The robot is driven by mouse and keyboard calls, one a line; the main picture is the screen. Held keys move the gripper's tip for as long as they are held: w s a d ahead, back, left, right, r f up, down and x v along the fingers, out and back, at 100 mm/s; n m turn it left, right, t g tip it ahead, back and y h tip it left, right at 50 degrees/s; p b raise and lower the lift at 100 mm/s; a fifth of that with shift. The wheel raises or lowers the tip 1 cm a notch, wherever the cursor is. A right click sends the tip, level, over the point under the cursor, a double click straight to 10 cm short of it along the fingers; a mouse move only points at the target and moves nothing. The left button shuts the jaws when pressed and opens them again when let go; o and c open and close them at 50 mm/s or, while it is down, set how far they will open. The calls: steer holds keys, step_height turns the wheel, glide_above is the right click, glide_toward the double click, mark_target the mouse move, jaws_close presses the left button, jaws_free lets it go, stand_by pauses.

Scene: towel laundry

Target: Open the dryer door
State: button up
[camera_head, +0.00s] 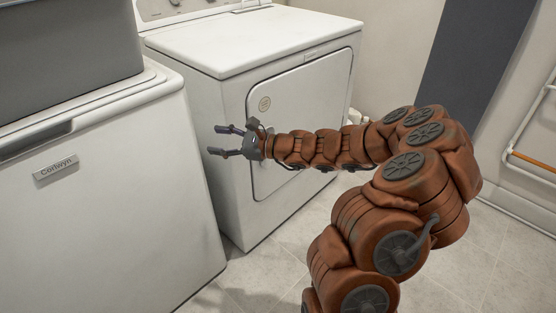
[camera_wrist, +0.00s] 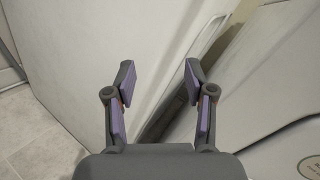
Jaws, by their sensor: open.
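The white dryer (camera_head: 205,85) stands in the middle of the head view. Its door (camera_head: 325,90) is on the front face and looks shut, with a round label at its upper left. My arm crosses in front of the door and hides much of its lower part. My gripper (camera_head: 222,142) is open and empty, pointing left near the door's left edge. I cannot tell whether a finger touches the dryer.
A white Corwyn appliance (camera_head: 100,190) stands close on the left, with a grey bin (camera_head: 65,55) on top. A wall rack with a wooden bar (camera_head: 530,163) is at the right. The tiled floor (camera_head: 270,275) in front of the dryer is clear.

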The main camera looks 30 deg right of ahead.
steer(key=d+f+m+t+h+b, duration=0.5)
steer(key=d+f+m+h, duration=0.45)
steer(key=d+f, duration=0.95)
steer(key=shift+m+y, duration=0.65)
steer(key=shift+m, duration=0.1)
steer(key=shift+w+d+r+b, duration=0.1)
steer(key=shift+w+r+b, duration=0.3)
steer(key=shift+w, duration=0.95)
steer(key=shift+w+a+r+b, duration=0.1)
steer(key=shift+w+r+b, duration=0.3)
steer(key=shift+w, duration=0.9)
steer(key=shift+w+d+r+b, duration=0.1)
steer(key=shift+w+r+b, duration=0.25)
steer(key=shift+w, duration=1)
steer(key=shift+c, duration=0.3)
steer(key=shift+d, duration=0.1)
jaws_close()
